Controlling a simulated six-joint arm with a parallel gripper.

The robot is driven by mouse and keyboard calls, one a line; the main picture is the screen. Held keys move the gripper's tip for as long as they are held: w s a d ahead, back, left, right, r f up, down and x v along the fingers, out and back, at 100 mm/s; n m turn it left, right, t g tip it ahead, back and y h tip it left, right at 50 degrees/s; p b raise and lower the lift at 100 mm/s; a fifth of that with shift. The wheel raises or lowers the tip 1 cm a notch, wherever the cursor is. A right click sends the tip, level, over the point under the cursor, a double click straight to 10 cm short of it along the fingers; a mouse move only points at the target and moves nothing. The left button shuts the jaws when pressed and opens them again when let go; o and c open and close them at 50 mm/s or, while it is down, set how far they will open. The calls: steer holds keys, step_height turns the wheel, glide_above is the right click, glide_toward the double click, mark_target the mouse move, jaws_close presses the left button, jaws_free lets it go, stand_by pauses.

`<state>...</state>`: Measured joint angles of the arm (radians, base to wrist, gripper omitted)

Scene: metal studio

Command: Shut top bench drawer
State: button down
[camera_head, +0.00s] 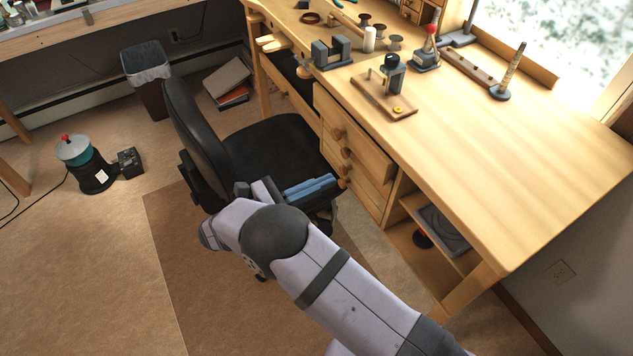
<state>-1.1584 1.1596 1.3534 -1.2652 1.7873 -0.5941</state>
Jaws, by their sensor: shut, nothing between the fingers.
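The wooden workbench (520,130) has a bank of drawers below its top, right of the chair. The top drawer (352,120) is the uppermost front, with a round wooden knob (338,134). Its front seems to stand slightly proud of the bench, but I cannot tell how wide a gap there is. More knobs show below it. My gripper (335,184), with blue fingers, is shut and empty. It is low in front of the drawer bank, close to the lowest visible knob; I cannot tell whether it touches. My arm hides the floor below.
A black office chair (265,145) stands just left of the drawers, behind my gripper. An open shelf (408,240) is right of the drawers. A wooden block with a tool (385,95) and spools stand on the bench.

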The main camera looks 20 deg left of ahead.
mark_target(373, 160)
steer(key=p+x, duration=0.3)
steer(key=x, duration=0.7)
steer(key=shift+w+d, duration=0.15)
steer(key=shift+d, duration=0.1)
steer(key=x, duration=0.4)
steer(key=shift+w+d, duration=0.1)
steer(key=shift+w, duration=0.05)
steer(key=shift+r, duration=0.1)
steer(key=b+v, duration=0.3)
steer(key=v, duration=1.1)
steer(key=shift+a+b, duration=0.2)
steer(key=shift+b, duration=0.2)
